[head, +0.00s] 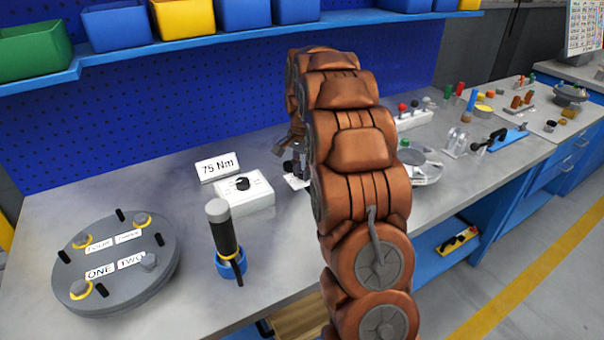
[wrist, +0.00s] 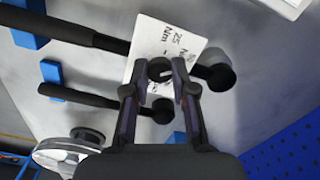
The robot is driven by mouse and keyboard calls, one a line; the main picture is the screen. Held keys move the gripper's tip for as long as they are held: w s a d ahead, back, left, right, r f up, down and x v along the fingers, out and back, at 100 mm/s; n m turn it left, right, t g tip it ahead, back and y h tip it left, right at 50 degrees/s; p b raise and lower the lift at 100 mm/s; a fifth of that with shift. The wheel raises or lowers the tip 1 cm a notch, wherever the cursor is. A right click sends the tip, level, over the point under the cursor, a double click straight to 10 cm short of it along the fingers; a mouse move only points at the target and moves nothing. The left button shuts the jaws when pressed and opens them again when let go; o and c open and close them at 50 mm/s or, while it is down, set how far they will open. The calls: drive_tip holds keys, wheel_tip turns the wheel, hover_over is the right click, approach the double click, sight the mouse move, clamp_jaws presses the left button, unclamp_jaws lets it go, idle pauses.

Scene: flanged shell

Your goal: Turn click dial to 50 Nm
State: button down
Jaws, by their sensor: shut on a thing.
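In the wrist view, a white plate (wrist: 150,35) carries printed torque marks; "25 Nm" is readable, and other marks are partly hidden. A small dark dial (wrist: 159,69) stands on the plate between the fingertips of my gripper (wrist: 160,78), which is shut on it. The dial's pointer direction is not clear. In the head view my gripper (head: 297,160) points down at the plate (head: 296,182), mostly hidden by my arm.
Black-handled tools (wrist: 70,30) lie on blue rests close to the plate in the wrist view. On the bench in the head view are a blue-based upright tool (head: 226,240) and a round grey flange (head: 118,260) with numbered labels. A blue pegboard (head: 130,125) rises behind.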

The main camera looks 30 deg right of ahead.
sight(302, 173)
drive_tip(key=shift+m, duration=0.6)
drive_tip(key=c, duration=0.9)
unclamp_jaws()
drive_tip(key=shift+c, duration=0.2)
wheel_tip(302, 173, up, 12)
idle(0.4)
